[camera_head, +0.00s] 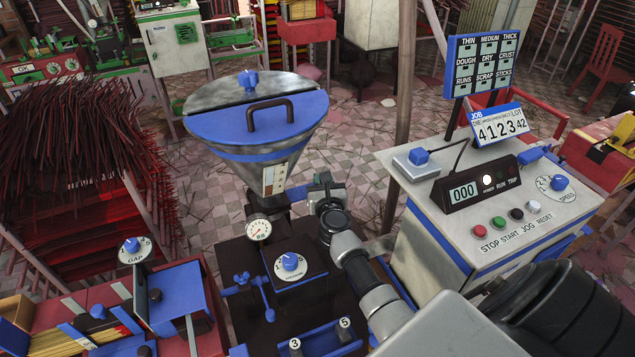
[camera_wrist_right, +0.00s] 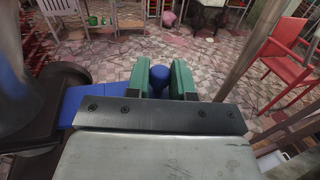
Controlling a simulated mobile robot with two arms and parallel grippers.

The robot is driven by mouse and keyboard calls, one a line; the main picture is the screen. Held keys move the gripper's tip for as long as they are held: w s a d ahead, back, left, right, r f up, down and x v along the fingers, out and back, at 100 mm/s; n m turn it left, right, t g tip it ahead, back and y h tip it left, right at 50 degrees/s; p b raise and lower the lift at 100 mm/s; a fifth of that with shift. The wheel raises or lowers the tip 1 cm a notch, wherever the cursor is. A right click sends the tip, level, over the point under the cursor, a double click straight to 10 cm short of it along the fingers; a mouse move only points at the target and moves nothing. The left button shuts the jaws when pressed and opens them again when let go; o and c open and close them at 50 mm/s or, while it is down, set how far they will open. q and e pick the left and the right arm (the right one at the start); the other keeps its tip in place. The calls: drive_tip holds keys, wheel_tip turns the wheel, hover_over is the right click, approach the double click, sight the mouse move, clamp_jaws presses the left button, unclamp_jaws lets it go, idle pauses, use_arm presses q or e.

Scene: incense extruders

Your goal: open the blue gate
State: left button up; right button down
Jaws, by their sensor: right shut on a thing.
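The blue gate (camera_wrist_right: 95,104) is a flat blue bar running out from a dark round neck at the left of the right wrist view. A blue knob (camera_wrist_right: 158,80) stands at its outer end. My right gripper (camera_wrist_right: 168,76) is shut on this knob, with a green pad on either side. In the head view a small blue part of the gate (camera_head: 297,193) shows below the hopper's cone, and my right gripper (camera_head: 322,187) is just right of it. My arm and gripper hide the rest there. My left gripper is in neither view.
The hopper (camera_head: 285,150) with a blue half lid stands above the gate. A pressure gauge (camera_head: 258,230) and a dial box (camera_head: 290,262) are below. A control console (camera_head: 440,220) stands close to my right arm. A post (camera_head: 400,110) rises behind the gripper.

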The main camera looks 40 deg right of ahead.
drive_tip(key=c, duration=1)
unclamp_jaws()
drive_tip(key=shift+s+a, duration=0.1)
drive_tip(key=shift+a, duration=0.05)
drive_tip(key=shift+s+a, duration=0.2)
drive_tip(key=shift+s, duration=0.1)
drive_tip(key=v, duration=1)
drive_tip(key=shift+f, duration=0.1)
